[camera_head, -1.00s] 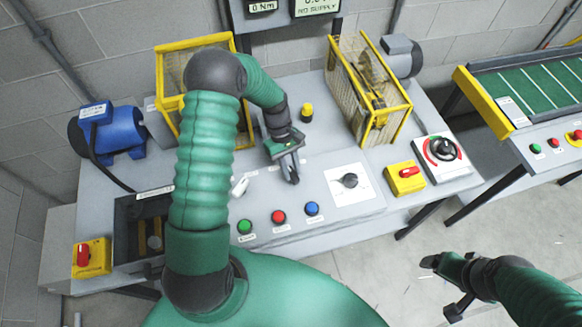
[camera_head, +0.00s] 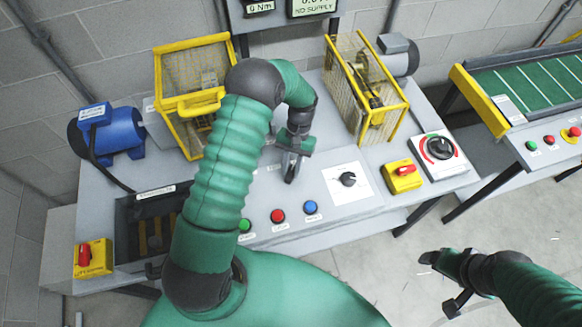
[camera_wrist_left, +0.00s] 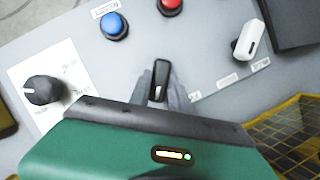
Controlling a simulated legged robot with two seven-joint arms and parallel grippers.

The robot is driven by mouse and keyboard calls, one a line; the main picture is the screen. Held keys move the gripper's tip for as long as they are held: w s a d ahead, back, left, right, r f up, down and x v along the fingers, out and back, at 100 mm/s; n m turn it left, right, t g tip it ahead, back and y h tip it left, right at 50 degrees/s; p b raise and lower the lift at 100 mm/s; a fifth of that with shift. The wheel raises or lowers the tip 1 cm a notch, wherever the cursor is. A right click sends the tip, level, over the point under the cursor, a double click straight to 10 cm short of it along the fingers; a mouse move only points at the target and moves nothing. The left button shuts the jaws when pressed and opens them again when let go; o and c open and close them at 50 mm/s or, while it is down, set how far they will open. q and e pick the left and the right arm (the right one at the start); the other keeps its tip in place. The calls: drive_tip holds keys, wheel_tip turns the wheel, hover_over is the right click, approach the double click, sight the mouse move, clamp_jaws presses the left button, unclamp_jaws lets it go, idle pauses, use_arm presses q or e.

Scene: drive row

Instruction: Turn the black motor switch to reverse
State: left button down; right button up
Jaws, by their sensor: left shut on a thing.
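The black motor switch (camera_wrist_left: 158,80) is a small black lever with a light end mark on the grey sloping panel (camera_head: 385,196). In the left wrist view it stands between the two grey fingers of my left gripper (camera_wrist_left: 160,92), which is shut on it. In the head view my left gripper (camera_head: 291,168) reaches down to the panel and hides the switch. A white lever switch (camera_wrist_left: 250,38) stands beside it in the wrist view; my arm covers that one in the head view. My right gripper (camera_head: 440,280) hangs over the floor at lower right, away from the panel.
Red (camera_head: 278,216) and blue (camera_head: 311,207) buttons and a black dial knob (camera_head: 348,180) are close by. Yellow mesh guards (camera_head: 187,62) (camera_head: 368,88) stand behind. A yellow box with a red switch (camera_head: 403,176) is right of the panel.

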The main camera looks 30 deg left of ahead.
use_arm(q)
drive_tip(key=shift+w+m+y, duration=0.2)
drive_tip(key=shift+m+y, duration=0.1)
drive_tip(key=shift+m, duration=0.5)
drive_tip(key=c, duration=1.2)
unclamp_jaws()
drive_tip(key=b+v, duration=0.1)
drive_tip(key=v, duration=1.5)
drive_tip(key=shift+w+r+b, duration=0.25)
drive_tip(key=shift+r+b, duration=0.1)
drive_tip(key=shift+b, duration=0.05)
drive_tip(key=shift+s+d, duration=0.1)
